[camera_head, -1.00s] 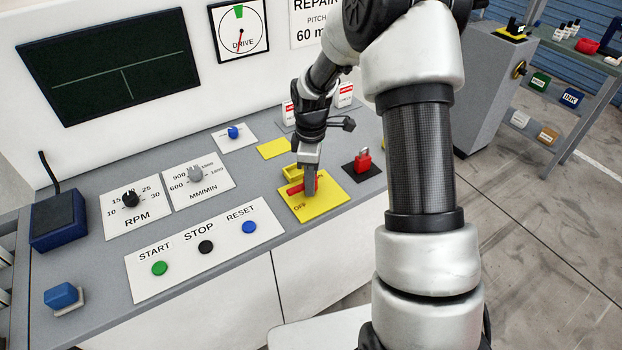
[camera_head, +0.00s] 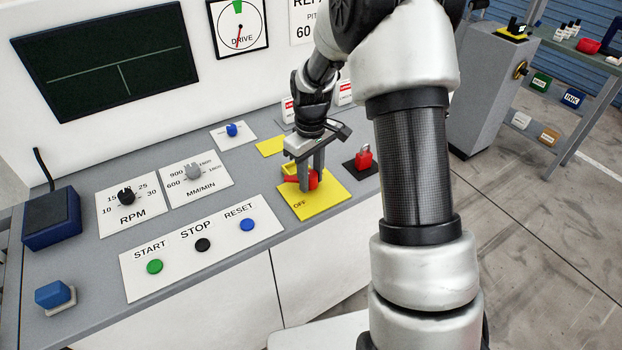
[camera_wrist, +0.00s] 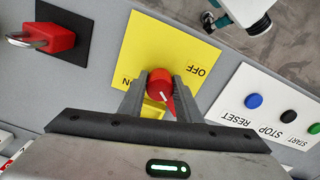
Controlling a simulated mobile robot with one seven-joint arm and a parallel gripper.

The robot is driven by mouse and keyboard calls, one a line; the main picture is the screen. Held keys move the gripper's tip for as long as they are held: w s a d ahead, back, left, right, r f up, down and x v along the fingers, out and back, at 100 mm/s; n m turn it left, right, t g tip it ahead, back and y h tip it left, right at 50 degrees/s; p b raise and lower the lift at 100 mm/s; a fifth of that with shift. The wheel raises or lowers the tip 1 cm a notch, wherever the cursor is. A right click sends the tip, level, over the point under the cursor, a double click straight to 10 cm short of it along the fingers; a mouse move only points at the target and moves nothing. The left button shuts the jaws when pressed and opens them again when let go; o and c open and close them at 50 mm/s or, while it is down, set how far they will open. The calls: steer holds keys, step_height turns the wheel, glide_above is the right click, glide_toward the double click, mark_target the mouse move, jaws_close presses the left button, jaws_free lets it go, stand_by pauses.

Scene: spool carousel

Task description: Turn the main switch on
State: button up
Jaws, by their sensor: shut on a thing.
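The main switch is a red rotary handle (camera_head: 311,180) on a yellow plate (camera_head: 325,201) marked OFF at its front left. My gripper (camera_wrist: 158,95) is shut on the red handle from above. It also shows in the head view (camera_head: 311,182). The handle's lower part is partly hidden by the fingers.
A red padlock (camera_head: 364,156) on a black plate is to the right of the switch. The START, STOP and RESET button panel (camera_head: 205,240) is to the left. RPM (camera_head: 128,208) and MM/MIN (camera_head: 196,185) knobs stand further left. A DRIVE gauge (camera_head: 238,25) hangs behind.

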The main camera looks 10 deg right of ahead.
mark_target(311, 174)
steer(key=m+b, duration=0.1)
steer(key=m, duration=0.4)
steer(key=shift+a+m, duration=0.1)
steer(key=shift+m, duration=0.2)
steer(key=m, duration=0.4)
steer(key=shift+w+r+m, duration=0.1)
steer(key=shift+m, duration=0.3)
steer(key=o, duration=1.1)
steer(key=shift+c, duration=0.2)
step_height(311, 174, up, 17)
steer(key=shift+r, duration=0.2)
